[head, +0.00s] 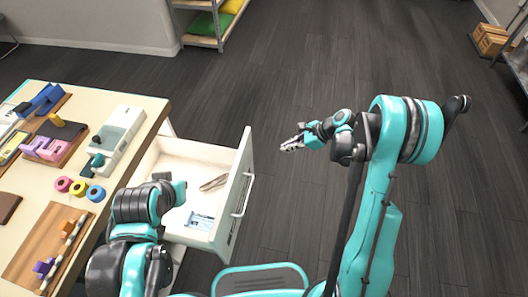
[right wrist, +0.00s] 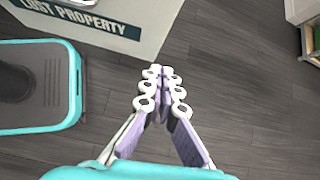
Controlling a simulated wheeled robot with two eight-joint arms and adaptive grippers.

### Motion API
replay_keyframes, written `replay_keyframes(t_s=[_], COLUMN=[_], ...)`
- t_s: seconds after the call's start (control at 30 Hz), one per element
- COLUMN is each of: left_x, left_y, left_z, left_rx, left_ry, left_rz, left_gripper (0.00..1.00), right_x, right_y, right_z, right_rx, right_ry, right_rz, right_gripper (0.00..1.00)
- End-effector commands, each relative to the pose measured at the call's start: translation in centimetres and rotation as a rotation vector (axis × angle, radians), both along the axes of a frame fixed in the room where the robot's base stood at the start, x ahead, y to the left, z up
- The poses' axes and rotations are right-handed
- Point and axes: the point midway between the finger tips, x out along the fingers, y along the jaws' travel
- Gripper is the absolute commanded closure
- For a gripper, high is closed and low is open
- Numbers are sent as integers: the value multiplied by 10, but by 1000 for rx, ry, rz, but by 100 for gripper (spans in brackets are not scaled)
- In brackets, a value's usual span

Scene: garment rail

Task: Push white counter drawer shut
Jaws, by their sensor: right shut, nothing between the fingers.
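The white counter drawer (head: 240,188) is pulled well out from the counter, with a bar handle (head: 243,195) on its front panel. Inside lie a brown item and a light blue-and-white item. In the right wrist view the drawer front (right wrist: 130,30) shows at the top left with the words "LOST PROPERTY". My right gripper (head: 285,147) is shut and empty, to the right of the drawer front and apart from it. It also shows in the right wrist view (right wrist: 162,75). My left arm comes in over the counter and drawer's near left; its gripper fingers cannot be made out.
A shelf (head: 205,40) stands at the back. The dark floor right of the drawer is clear.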

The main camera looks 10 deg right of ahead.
Motion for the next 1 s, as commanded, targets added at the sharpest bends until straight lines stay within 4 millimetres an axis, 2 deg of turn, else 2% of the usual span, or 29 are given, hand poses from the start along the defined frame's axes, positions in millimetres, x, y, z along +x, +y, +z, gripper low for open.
replay_keyframes(t_s=[0.03,0.1,0.33,0.77,0.9,1.0], left_x=[0,0,0,0,0,0], left_y=[0,0,0,0,0,0], left_z=[-2,-3,-10,-45,-52,-54], left_rx=[0,0,0,0,0,0], left_ry=[0,0,0,0,0,0], left_rz=[0,0,0,0,0,0], left_gripper=[100,100,100,100,100,100], right_x=[2,3,6,25,32,35], right_y=[-1,0,11,70,91,99], right_z=[-11,-18,-35,-98,-95,-94], right_rx=[23,47,62,61,61,60], right_ry=[25,49,67,64,64,64], right_rz=[-19,-40,-50,-49,-49,-50], right_gripper=[100,100,100,100,100,100])
